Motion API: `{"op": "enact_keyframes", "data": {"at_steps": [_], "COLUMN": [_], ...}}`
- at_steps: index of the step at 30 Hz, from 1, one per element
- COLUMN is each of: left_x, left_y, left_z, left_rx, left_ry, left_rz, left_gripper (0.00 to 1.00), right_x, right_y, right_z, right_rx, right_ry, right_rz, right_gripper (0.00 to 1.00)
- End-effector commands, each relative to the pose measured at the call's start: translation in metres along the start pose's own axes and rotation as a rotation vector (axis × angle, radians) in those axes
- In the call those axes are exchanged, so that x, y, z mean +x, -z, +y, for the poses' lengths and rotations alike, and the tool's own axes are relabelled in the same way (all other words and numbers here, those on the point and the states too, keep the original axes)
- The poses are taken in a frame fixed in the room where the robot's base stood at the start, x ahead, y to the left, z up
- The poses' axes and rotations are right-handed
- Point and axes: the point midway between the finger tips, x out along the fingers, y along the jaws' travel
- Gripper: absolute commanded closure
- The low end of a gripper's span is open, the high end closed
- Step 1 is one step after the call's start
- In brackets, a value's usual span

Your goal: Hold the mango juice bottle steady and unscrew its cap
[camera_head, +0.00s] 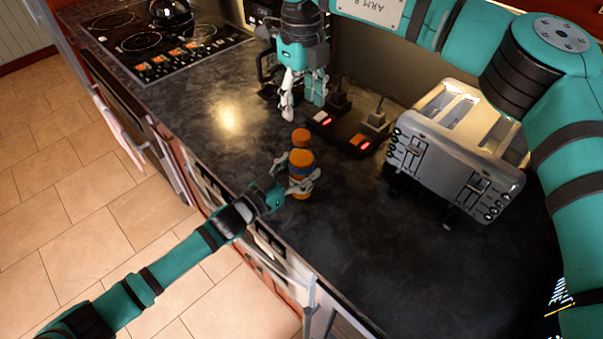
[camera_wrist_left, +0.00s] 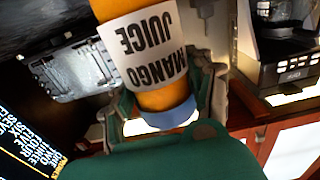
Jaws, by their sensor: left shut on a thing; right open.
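The mango juice bottle (camera_head: 301,162), orange with an orange cap (camera_head: 301,136) on top, stands near the counter's front edge in the head view. My left gripper (camera_head: 303,179) is shut around its lower part. My right gripper (camera_head: 302,98) is open and empty, pointing down, beyond the bottle and apart from the cap.
A silver toaster (camera_head: 455,150) stands right of the bottle on the dark counter (camera_head: 365,225). Dark devices with red lights (camera_head: 345,131) lie behind the bottle. A stove (camera_head: 150,38) with a black kettle (camera_head: 170,12) is at the back left. The counter left of the bottle is clear.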

Motion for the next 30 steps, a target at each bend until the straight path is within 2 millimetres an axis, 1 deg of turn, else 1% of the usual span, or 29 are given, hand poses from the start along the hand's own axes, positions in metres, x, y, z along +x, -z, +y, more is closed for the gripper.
{"op": "enact_keyframes", "data": {"at_steps": [1, 6, 11, 14, 17, 20, 30], "left_x": [-0.0001, -0.0002, -0.0002, -0.0002, -0.0003, -0.0003, -0.0003], "left_y": [-0.0003, -0.0004, -0.0004, -0.0005, -0.0005, -0.0005, -0.0006], "left_z": [0.0000, -0.0001, -0.0001, -0.0001, -0.0001, -0.0001, -0.0001], "left_rx": [0.000, -0.001, -0.001, -0.001, -0.001, -0.001, -0.001], "left_ry": [0.000, 0.000, 0.000, 0.000, 0.000, 0.000, 0.000], "left_rz": [-0.001, -0.001, -0.001, -0.001, -0.001, -0.001, -0.001], "left_gripper": [0.77, 1.00, 1.00, 1.00, 1.00, 1.00, 1.00], "right_x": [0.0000, 0.0000, 0.0000, 0.0000, 0.0001, 0.0003, 0.0004], "right_y": [0.0000, 0.0000, 0.0000, -0.0002, -0.0003, -0.0003, -0.0005], "right_z": [0.0000, 0.0001, 0.0001, 0.0005, 0.0008, 0.0009, 0.0013], "right_rx": [0.000, 0.000, 0.017, 0.088, 0.233, 0.436, 1.202], "right_ry": [0.000, 0.000, 0.000, -0.001, -0.001, 0.000, 0.000], "right_rz": [0.000, 0.000, 0.000, 0.000, 0.000, 0.001, 0.001], "right_gripper": [0.46, 0.46, 0.46, 0.46, 0.46, 0.46, 0.46]}}
